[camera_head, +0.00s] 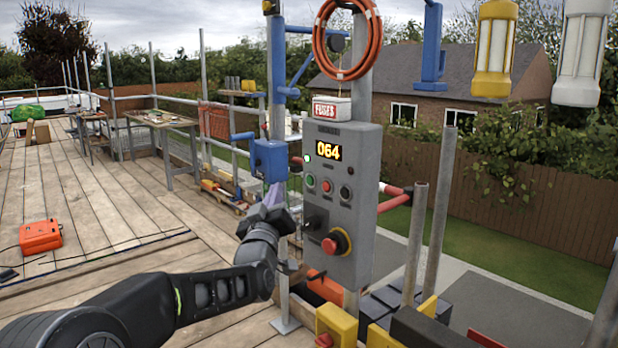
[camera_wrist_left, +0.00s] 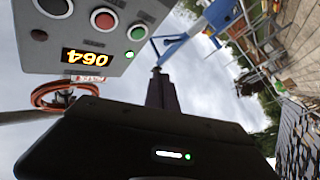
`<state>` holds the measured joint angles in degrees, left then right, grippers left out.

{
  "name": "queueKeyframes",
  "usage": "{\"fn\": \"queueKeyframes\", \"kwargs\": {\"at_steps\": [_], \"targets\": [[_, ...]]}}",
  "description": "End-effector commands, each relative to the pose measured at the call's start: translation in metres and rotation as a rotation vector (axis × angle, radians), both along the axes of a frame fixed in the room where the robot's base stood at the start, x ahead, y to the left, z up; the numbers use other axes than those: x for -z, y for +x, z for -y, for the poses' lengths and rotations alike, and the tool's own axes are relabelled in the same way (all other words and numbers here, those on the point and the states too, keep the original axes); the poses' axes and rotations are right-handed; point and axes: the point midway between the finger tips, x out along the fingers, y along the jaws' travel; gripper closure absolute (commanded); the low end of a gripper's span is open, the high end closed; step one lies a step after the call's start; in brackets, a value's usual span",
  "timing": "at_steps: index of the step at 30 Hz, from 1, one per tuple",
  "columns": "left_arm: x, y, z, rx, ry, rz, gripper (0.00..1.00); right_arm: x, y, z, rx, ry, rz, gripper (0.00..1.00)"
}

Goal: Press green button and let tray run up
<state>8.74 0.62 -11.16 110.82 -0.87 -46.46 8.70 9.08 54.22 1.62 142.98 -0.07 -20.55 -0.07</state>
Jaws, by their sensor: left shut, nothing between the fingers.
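The green button (camera_head: 310,181) is at the left of a row on the grey control box (camera_head: 358,170), beside a red button (camera_head: 326,186) and a black one (camera_head: 345,194). In the left wrist view the green button (camera_wrist_left: 137,32) appears upside down near the top. My left gripper (camera_head: 276,190) is shut and empty, its tips left of the green button and apart from it. Its fingers also show in the wrist view (camera_wrist_left: 158,76). I cannot make out the tray. My right gripper is not in view.
A red emergency stop (camera_head: 336,242) on a yellow ring sits low on the box. A blue bracket (camera_head: 269,160) stands left of the box, close to my gripper. An orange hose (camera_head: 346,40) hangs above. An orange case (camera_head: 40,236) lies on the wooden deck.

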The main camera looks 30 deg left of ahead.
Motion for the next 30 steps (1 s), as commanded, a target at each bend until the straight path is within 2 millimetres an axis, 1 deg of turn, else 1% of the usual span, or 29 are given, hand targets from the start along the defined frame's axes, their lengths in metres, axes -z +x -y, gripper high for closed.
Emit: {"fn": "queueKeyframes", "kwargs": {"at_steps": [1,8,9,10,15,20,30], "targets": [[-0.004,0.007,0.003,0.002,0.000,-0.001,1.00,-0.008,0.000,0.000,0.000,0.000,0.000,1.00],[-0.003,0.037,0.012,0.001,-0.001,-0.003,1.00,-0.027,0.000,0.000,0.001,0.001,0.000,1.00],[0.000,0.041,0.013,0.001,0.000,-0.001,1.00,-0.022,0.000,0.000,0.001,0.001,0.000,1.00],[0.001,0.044,0.013,0.001,0.000,-0.001,1.00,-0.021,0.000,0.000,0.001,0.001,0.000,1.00],[0.000,0.057,0.017,0.000,0.000,0.001,1.00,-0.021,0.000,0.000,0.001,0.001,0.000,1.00],[0.000,0.061,0.018,-0.001,-0.001,0.001,1.00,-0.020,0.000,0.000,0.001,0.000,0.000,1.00],[0.000,0.061,0.018,-0.001,0.000,0.000,1.00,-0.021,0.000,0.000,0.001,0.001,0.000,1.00]]}}
